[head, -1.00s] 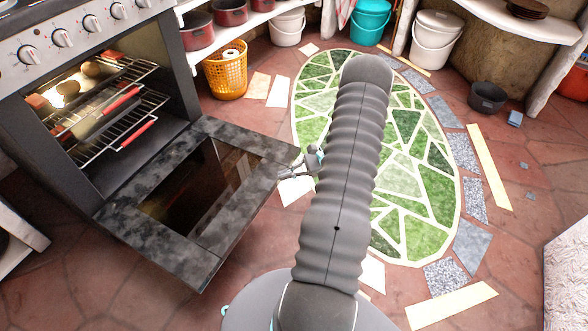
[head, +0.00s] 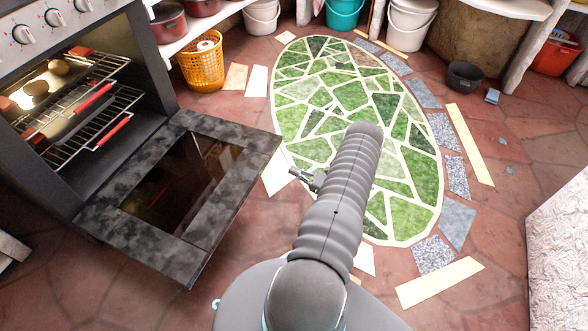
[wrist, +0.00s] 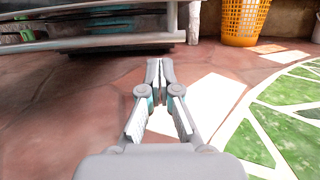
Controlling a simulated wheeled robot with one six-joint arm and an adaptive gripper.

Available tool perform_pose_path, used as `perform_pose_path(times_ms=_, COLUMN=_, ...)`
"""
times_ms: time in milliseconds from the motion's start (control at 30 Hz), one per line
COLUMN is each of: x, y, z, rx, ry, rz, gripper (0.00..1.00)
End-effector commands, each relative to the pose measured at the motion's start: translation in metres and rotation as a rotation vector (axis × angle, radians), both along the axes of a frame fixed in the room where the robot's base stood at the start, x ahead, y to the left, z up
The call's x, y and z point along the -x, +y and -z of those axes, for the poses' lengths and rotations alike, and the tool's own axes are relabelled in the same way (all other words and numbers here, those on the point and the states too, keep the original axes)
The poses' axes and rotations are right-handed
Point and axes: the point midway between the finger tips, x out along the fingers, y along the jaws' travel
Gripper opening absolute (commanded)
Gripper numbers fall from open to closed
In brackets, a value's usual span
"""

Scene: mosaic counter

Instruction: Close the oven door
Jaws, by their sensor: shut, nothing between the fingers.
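The oven (head: 150,60) stands at the left in the head view, with lit racks inside. Its dark door (head: 225,190) is folded down, lying open above the floor. My gripper (head: 296,172) is beside the door's right edge, apart from it, with my arm partly hiding it. In the wrist view my gripper (wrist: 159,62) has its fingertips together, with nothing between them. The door's edge (wrist: 100,45) crosses the upper left of the wrist view, ahead and to the left of the fingertips.
An orange basket (head: 202,62) stands beyond the oven, also at the top of the wrist view (wrist: 244,20). White and teal buckets (head: 348,12) stand at the back. A green floor mosaic (head: 390,150) lies flat to the right. Red stone floor (head: 130,290) is clear in front.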

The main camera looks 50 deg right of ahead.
Motion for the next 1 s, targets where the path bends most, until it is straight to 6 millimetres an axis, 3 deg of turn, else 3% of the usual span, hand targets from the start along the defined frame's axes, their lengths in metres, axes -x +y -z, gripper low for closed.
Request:
perform_pose_path(times_ms=400, x=-0.072, y=0.028, z=-0.017, rx=0.001, ry=0.001, rz=-0.005, gripper=0.0)
perform_pose_path(times_ms=500, x=-0.07, y=0.025, z=-0.035, rx=0.001, ry=0.001, rz=-0.001, gripper=0.0)
perform_pose_path(times_ms=700, x=-0.07, y=0.026, z=-0.052, rx=0.001, ry=0.001, rz=-0.002, gripper=0.0)
perform_pose_path(times_ms=1000, x=-0.07, y=0.026, z=-0.056, rx=0.001, ry=0.002, rz=-0.002, gripper=0.0)
